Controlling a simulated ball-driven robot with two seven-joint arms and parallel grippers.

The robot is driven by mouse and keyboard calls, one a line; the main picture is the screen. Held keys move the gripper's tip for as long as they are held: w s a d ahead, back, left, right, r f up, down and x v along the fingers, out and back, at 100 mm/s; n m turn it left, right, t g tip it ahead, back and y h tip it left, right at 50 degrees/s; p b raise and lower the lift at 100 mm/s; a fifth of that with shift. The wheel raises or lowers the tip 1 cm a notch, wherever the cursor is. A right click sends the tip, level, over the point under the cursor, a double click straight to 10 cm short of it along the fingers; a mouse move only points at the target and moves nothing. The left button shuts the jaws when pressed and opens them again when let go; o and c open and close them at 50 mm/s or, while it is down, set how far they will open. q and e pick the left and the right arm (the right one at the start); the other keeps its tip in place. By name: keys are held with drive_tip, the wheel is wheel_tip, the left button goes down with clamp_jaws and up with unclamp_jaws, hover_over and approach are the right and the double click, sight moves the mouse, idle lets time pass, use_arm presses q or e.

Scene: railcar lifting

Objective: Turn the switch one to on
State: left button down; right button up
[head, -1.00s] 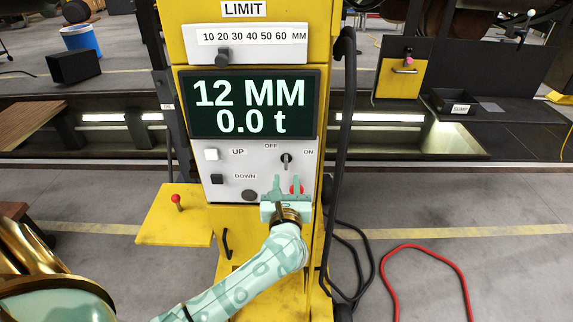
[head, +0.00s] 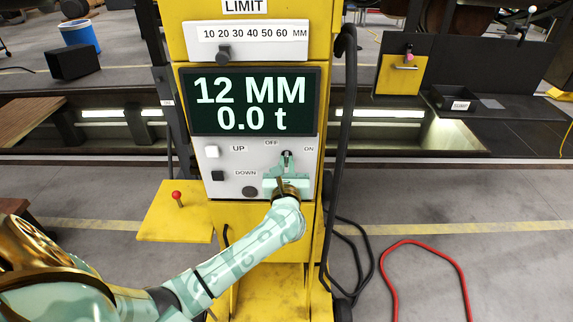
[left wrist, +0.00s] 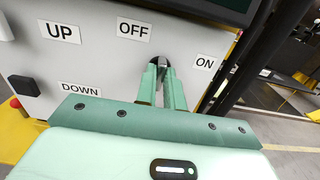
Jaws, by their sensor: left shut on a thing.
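The rotary switch (head: 287,153) sits on the grey control panel (head: 219,189), below the display and between the OFF and ON labels. My left gripper (head: 286,161) reaches up to it from below, with its fingers shut on the switch lever. The left wrist view also shows the switch (left wrist: 160,61) between the two fingertips (left wrist: 161,72), below the OFF label (left wrist: 135,30) and to the left of the ON label (left wrist: 205,63). The fingers hide most of the lever, so its exact angle is hard to tell. My right gripper is not in view.
The display (head: 250,101) reads 12 MM and 0.0 t. The UP button (head: 211,152), DOWN button (head: 217,175) and a dark round knob (head: 250,191) lie left of the switch. Black cables (head: 341,130) hang along the yellow column's right side.

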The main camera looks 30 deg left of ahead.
use_arm(q)
drive_tip(key=m+p, duration=0.2)
drive_tip(key=m, duration=0.1)
drive_tip(key=shift+r, duration=0.1)
drive_tip(key=m+p, duration=0.2)
drive_tip(key=m, duration=0.2)
drive_tip(key=shift+d+p, duration=0.1)
drive_tip(key=shift+p, duration=0.2)
drive_tip(key=shift+f+m+p, duration=0.15)
drive_tip(key=shift+m+p, duration=0.55)
drive_tip(key=shift+m, duration=0.55)
drive_tip(key=shift+f+m+p, duration=0.1)
drive_tip(key=shift+m+p, duration=0.55)
drive_tip(key=shift+m, duration=0.6)
drive_tip(key=c, duration=1.5)
unclamp_jaws()
drive_tip(key=shift+d, duration=0.1)
